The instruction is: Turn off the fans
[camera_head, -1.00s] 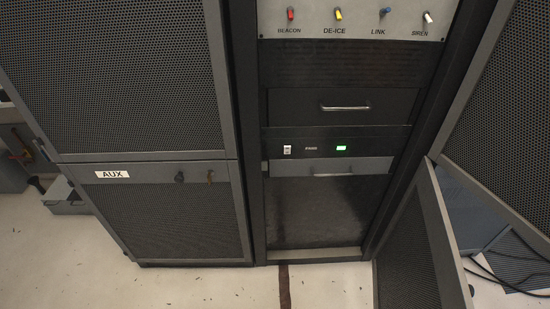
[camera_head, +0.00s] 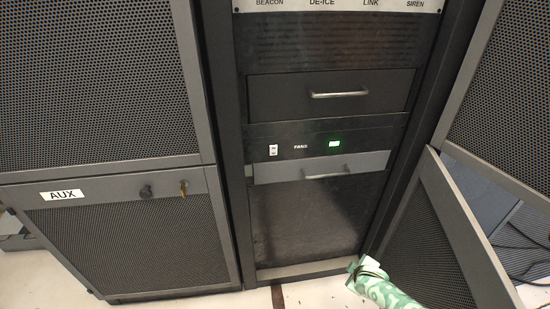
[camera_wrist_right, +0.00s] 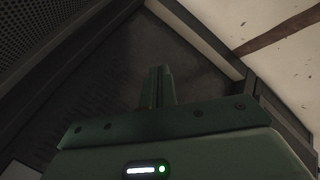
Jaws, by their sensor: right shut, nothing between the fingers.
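The fans panel (camera_head: 310,134) is a dark strip in the open rack, with a small white rocker switch (camera_head: 273,150) at its left, a "FANS" label (camera_head: 300,147) and a lit green indicator (camera_head: 334,143). Nothing touches the switch. In the head view my right arm, with a green and white patterned cover, reaches in low at the right, well below the panel. My right gripper (camera_wrist_right: 160,72) shows in the wrist view, its fingers together and empty, in front of a dark rack surface. My left gripper is out of view.
A drawer with a bar handle (camera_head: 340,94) is above the panel and a grey drawer (camera_head: 322,167) below. The rack's mesh door (camera_head: 430,240) stands open at the right. The AUX cabinet (camera_head: 130,235) is at the left. Cables (camera_head: 528,240) lie at the far right.

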